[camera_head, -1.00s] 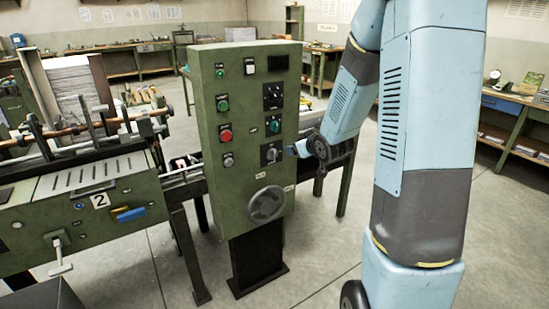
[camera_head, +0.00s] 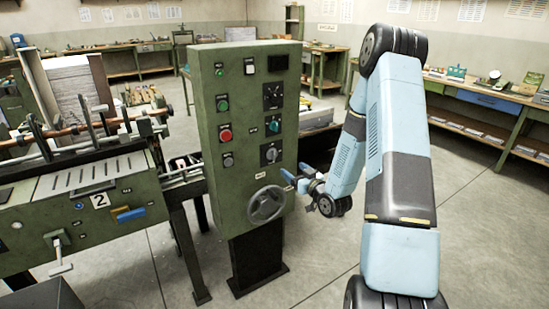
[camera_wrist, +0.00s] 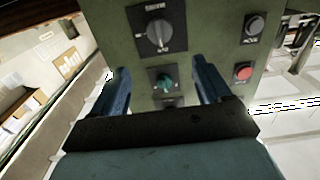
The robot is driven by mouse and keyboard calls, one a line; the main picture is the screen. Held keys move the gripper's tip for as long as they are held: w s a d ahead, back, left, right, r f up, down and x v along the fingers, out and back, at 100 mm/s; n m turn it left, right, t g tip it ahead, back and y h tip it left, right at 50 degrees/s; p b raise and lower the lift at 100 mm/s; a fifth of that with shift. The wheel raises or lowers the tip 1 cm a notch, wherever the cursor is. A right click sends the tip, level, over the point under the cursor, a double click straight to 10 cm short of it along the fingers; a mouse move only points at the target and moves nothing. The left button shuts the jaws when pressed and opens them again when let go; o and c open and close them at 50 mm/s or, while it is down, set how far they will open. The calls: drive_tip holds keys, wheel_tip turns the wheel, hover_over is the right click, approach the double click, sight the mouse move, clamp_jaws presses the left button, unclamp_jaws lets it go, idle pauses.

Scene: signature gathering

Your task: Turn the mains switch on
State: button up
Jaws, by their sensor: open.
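The green control cabinet (camera_head: 235,180) stands left of my arm. Its right column holds a black dial switch (camera_head: 272,96), a teal knob (camera_head: 273,126) and, lowest, a grey rotary knob (camera_head: 271,153) on a dark plate.
A grey handwheel (camera_head: 266,204) sticks out of the cabinet's lower front, close left of my gripper. A red button (camera_head: 225,134) and other buttons form the left column. A machine (camera_head: 85,205) stands left. Floor (camera_head: 320,260) in front and right is clear.

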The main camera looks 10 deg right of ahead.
sight(275, 155)
drive_tip(key=x, duration=1.3)
drive_tip(key=shift+w+a, duration=0.1)
